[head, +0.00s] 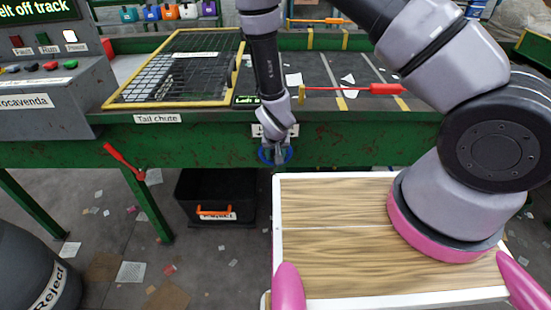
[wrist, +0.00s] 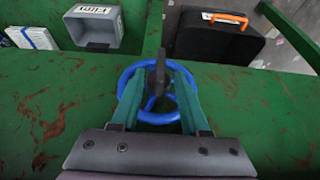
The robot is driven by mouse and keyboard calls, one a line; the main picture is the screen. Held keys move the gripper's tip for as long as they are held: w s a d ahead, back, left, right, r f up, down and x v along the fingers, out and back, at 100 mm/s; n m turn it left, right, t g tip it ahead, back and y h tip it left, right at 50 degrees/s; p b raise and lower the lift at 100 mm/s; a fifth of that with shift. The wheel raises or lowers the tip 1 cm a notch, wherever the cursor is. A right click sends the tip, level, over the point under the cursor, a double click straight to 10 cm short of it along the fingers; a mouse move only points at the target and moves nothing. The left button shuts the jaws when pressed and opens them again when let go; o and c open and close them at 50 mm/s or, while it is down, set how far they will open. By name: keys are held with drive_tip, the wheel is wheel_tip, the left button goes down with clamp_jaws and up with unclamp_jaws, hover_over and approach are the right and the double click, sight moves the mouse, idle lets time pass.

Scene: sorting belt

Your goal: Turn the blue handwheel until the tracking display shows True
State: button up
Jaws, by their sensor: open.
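The blue handwheel (head: 264,157) sits on the front of the green belt frame, partly hidden by my gripper (head: 276,148). In the wrist view the blue handwheel (wrist: 157,118) shows as a ring with spokes and a dark upright piece at its middle. My gripper (wrist: 157,80) is open, its two green fingers reaching over the wheel, one on each side of that piece. I cannot tell whether they touch it. A display (head: 40,10) at the top left reads "elt off track", cut by the picture's edge. A small display (head: 245,100) begins "Left"; my arm hides the rest.
Red levers (head: 125,161) and (head: 380,89) stick out from the frame and over the belt. A black reject bin (head: 215,195) with an orange handle stands below. It also shows in the wrist view (wrist: 215,40), with a grey bin (wrist: 95,28). A yellow-edged mesh guard (head: 180,65) lies left of my arm.

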drive_tip(key=shift+x, duration=1.45)
clamp_jaws()
drive_tip(key=shift+d+y, duration=0.1)
drive_tip(key=shift+y, duration=0.2)
drive_tip(key=shift+d+y, duration=0.1)
drive_tip(key=shift+y, duration=0.3)
drive_tip(key=m+y, duration=0.1)
drive_tip(key=y, duration=0.2)
drive_tip(key=shift+d, duration=0.1)
drive_tip(key=shift+w+f+m+t+y, duration=0.1)
drive_tip(key=shift+m+t+y, duration=0.3)
drive_tip(key=shift+y, duration=1.9)
